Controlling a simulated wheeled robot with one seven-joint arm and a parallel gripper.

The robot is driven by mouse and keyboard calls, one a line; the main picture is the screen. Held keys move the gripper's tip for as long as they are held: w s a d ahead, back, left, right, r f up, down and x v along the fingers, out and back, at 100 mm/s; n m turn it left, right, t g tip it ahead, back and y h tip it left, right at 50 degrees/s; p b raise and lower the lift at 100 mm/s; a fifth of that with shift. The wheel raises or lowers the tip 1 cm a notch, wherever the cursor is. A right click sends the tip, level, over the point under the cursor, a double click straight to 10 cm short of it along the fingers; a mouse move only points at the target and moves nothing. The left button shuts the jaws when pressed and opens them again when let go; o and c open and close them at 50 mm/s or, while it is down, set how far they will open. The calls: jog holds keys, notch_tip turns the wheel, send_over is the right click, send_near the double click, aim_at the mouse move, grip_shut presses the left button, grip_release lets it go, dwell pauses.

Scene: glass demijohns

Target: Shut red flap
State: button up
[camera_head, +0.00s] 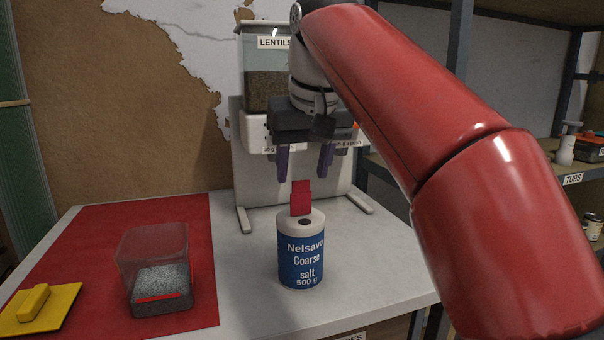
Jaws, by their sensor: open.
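The red flap (300,197) stands upright at the back of the white top of a blue salt canister (301,258). A dark round hole shows in the top in front of the flap. The canister stands upright on the table and reads "Nelsavo Coarse salt 500 g". My gripper (304,176), with two purple fingers spread apart, is open and empty. It points down, and its fingertips appear just above the flap's top edge in the picture, one to each side. How far behind or in front of the flap they are, I cannot tell.
A clear tub (152,255) of grey grains and a yellow lidded piece (40,307) are on a red mat (90,230) at left. A lentil dispenser (264,70) stands behind my gripper. White table (240,300) is clear around the canister. Shelves (570,180) stand at right.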

aim_at(301, 198)
jog(key=shift+x, duration=1.1)
jog(key=c, duration=1)
jog(key=shift+s+f+b, duration=0.1)
jog(key=shift+b, duration=0.25)
